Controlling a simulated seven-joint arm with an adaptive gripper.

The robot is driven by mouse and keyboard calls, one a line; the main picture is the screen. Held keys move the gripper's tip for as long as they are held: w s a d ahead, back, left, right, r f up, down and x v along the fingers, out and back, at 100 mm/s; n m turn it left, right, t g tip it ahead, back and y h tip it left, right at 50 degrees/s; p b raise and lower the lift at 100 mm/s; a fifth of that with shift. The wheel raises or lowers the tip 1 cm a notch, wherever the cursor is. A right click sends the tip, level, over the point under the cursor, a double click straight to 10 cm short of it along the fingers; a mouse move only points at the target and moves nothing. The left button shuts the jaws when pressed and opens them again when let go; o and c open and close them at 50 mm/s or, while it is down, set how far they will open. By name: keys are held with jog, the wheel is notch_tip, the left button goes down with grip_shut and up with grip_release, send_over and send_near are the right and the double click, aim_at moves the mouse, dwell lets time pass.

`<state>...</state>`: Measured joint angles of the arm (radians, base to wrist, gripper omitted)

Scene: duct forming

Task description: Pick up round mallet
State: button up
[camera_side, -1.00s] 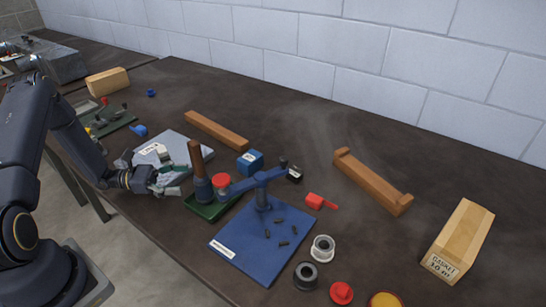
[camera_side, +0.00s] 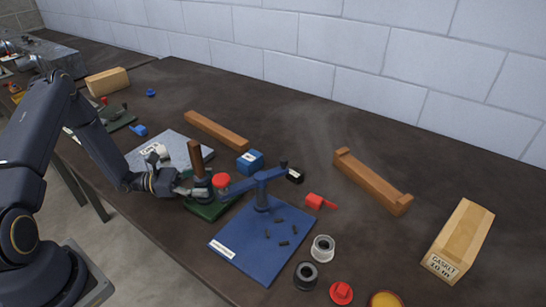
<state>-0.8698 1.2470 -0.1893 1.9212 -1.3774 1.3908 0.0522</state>
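What looks like the round mallet (camera_side: 195,155) stands upright on a green tray (camera_side: 225,208), with its brown handle pointing up and its dark round head low. My gripper (camera_side: 195,190) is at the mallet's lower part, coming in from the left at about head height. The fingers overlap the dark head in this view, so I cannot tell whether they touch it or have closed on it. A red round piece (camera_side: 221,181) sits just right of the mallet head.
A blue plate (camera_side: 240,250) with a blue tool post (camera_side: 262,190) and small dark pieces lies right of the tray. A grey plate (camera_side: 180,145) lies behind my gripper. A blue block (camera_side: 249,162) and a wooden bar (camera_side: 215,130) are behind the mallet.

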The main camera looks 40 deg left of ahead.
grip_shut()
jog(key=shift+r, duration=0.1)
dwell(0.5)
